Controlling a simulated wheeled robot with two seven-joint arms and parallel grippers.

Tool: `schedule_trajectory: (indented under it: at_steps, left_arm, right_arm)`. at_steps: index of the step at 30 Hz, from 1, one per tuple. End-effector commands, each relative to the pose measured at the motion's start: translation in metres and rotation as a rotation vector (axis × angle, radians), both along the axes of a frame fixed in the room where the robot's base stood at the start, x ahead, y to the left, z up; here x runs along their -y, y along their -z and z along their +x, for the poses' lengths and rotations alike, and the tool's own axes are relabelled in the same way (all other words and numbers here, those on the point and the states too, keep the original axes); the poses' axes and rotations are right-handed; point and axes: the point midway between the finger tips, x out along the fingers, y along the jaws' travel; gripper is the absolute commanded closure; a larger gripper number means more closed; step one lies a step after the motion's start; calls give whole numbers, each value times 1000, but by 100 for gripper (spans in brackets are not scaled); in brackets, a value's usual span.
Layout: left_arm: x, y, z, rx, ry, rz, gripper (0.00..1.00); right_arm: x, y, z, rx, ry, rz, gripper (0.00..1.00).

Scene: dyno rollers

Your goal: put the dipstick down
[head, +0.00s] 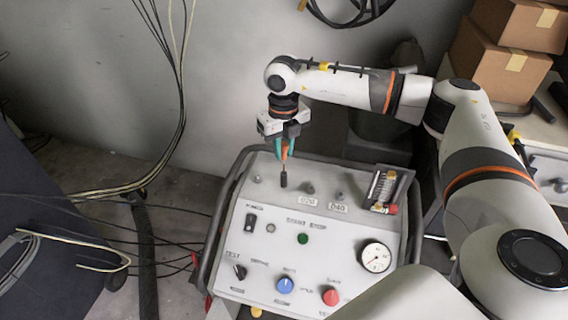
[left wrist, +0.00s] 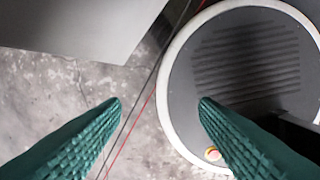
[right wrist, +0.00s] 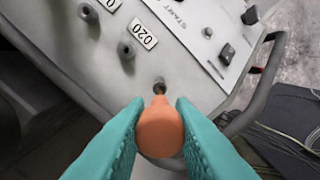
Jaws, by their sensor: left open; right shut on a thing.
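The dipstick (head: 285,153) has an orange handle and a thin shaft with a dark lower end. My right gripper (head: 285,138) is shut on the handle, above the far part of the grey control panel (head: 345,238). In the right wrist view the orange handle (right wrist: 160,128) sits between the teal fingers, and its shaft points at the panel near a small grey stub. I cannot tell whether the tip touches the panel. My left gripper (left wrist: 160,105) is open and empty over the floor, out of the head view.
Stubs with number labels (head: 338,208) stand right of the dipstick. The panel carries a gauge (head: 376,257), a blue knob (head: 286,284), a red knob (head: 330,296) and a clear flow tube (head: 382,188). A dark rail edges it. Cables (head: 150,180) hang at left; boxes (head: 500,60) stand at right.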

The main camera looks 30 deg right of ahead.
Motion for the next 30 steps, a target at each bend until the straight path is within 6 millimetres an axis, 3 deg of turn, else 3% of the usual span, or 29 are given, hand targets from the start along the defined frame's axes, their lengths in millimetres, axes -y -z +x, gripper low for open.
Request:
schedule_trajectory:
  at_steps: [22,26,30]
  left_arm:
    - [0,-3,0,0,-1,0,45]
    - [0,-2,0,0,-1,0,45]
    - [0,0,0,0,-1,0,45]
  right_arm:
    - [-1,-5,-1,0,-21,0,100]
    - [-9,-2,-6,-2,-158,-2,100]
    - [-26,2,-18,-5,-472,-4,100]
